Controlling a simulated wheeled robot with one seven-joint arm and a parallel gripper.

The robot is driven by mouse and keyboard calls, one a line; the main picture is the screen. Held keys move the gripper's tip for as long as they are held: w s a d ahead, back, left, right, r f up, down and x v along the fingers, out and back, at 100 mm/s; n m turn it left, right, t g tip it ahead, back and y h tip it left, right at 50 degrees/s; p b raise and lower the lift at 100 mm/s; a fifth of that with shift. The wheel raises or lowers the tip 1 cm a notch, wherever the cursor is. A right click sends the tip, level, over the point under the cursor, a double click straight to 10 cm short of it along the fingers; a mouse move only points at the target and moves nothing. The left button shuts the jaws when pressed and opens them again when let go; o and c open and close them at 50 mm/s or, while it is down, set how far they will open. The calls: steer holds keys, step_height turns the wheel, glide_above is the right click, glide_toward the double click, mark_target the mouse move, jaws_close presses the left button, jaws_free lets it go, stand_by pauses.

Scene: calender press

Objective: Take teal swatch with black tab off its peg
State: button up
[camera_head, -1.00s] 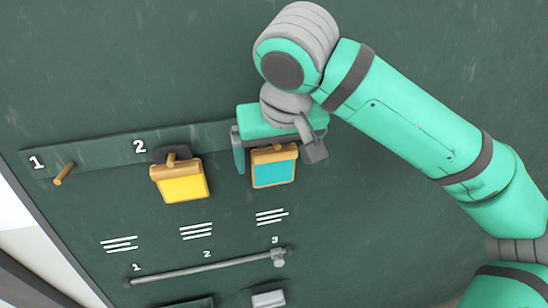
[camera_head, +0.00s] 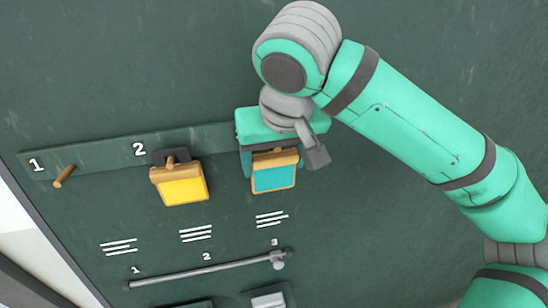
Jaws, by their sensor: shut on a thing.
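The teal swatch (camera_head: 274,178) has a wooden frame and hangs at the right end of the peg rail, above the number 3. A wooden peg end shows at its top. Its black tab is mostly hidden behind my gripper. My gripper (camera_head: 268,153) is at the top of the swatch, shut on its tab, with the jaws partly covered by my wrist. The swatch still appears to be at its peg; I cannot tell whether it has shifted along it.
A yellow swatch (camera_head: 181,185) with a black tab hangs on peg 2, to the left. Peg 1 (camera_head: 64,176) is bare. A grey rod (camera_head: 205,268) crosses the green board (camera_head: 380,240) below. The board above the rail is clear.

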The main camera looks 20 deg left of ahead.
steer(key=s+d, duration=0.9)
steer(key=s, duration=0.4)
steer(key=shift+s+d, duration=0.3)
steer(key=shift+s, duration=0.1)
steer(key=shift+r, duration=0.3)
steer(key=shift+s+d+r, duration=0.2)
steer(key=shift+s+d, duration=0.4)
steer(key=shift+s, duration=0.35)
steer(key=shift+s+d+r, duration=0.2)
steer(key=shift+s+d, duration=0.4)
steer(key=shift+s, duration=0.3)
